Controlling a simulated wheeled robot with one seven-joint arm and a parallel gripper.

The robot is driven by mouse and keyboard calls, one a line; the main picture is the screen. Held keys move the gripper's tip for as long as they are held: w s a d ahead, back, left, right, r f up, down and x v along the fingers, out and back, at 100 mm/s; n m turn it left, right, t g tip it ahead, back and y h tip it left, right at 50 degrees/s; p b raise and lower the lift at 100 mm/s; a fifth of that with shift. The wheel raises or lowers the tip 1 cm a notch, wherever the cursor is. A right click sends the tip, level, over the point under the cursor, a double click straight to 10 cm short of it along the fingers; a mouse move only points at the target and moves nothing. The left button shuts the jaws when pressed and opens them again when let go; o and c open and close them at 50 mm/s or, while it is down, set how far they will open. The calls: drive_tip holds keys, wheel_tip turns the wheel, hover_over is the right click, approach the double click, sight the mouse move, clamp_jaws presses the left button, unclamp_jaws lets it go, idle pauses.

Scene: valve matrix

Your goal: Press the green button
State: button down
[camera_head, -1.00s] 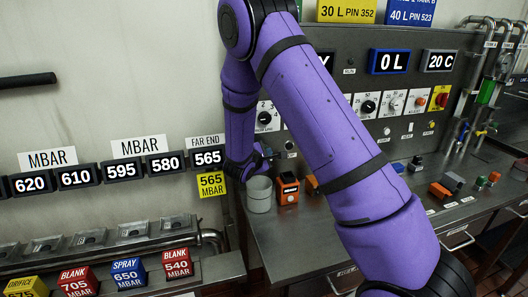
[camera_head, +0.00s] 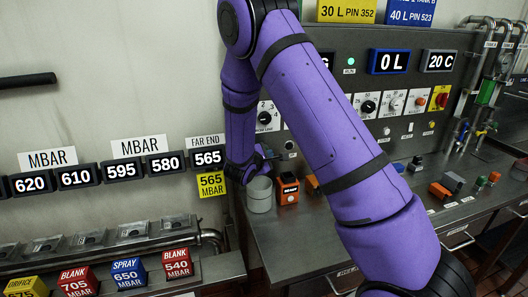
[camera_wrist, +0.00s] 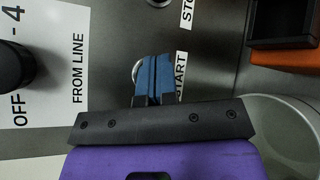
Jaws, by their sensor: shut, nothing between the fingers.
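In the wrist view my gripper (camera_wrist: 153,78), with blue fingertips, is shut and empty. Its tips are against or very close to the panel at the START label (camera_wrist: 181,76). A silver ring (camera_wrist: 135,71) shows just left of the tips. The button face inside it is hidden, so no green button colour shows and I cannot tell contact for sure. In the head view my gripper (camera_head: 266,158) is at the panel's left end, above the grey cup; its fingertips are hard to make out.
A grey cup (camera_head: 260,195) and an orange block (camera_head: 288,190) stand on the bench below. A black knob (camera_wrist: 12,65) lies left in the wrist view, and another button (camera_wrist: 158,2) sits near the STOP label. A green lamp (camera_head: 350,71) is lit on the panel.

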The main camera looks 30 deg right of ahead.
drive_tip(key=shift+s, duration=0.25)
drive_tip(key=shift+s+a, duration=0.25)
drive_tip(key=shift+s, duration=0.95)
drive_tip(key=shift+s+a, duration=0.25)
drive_tip(key=shift+s, duration=0.9)
drive_tip(key=s+d+r+m+g+y, duration=0.25)
drive_tip(key=s+r+m+g, duration=0.55)
drive_tip(key=s+r, duration=0.75)
drive_tip(key=s+a+r+m+t+y, duration=0.2)
drive_tip(key=s+a+r+y, duration=0.3)
drive_tip(key=s, duration=0.4)
drive_tip(key=s+a+r+m+t+y, duration=0.2)
drive_tip(key=s+a+r+y, duration=0.3)
drive_tip(key=s, duration=0.3)
drive_tip(key=shift+s+a+r+m+t, duration=0.3)
drive_tip(key=shift+s+a+m+t, duration=0.1)
drive_tip(key=shift+a+m, duration=0.2)
drive_tip(key=shift+d, duration=0.1)
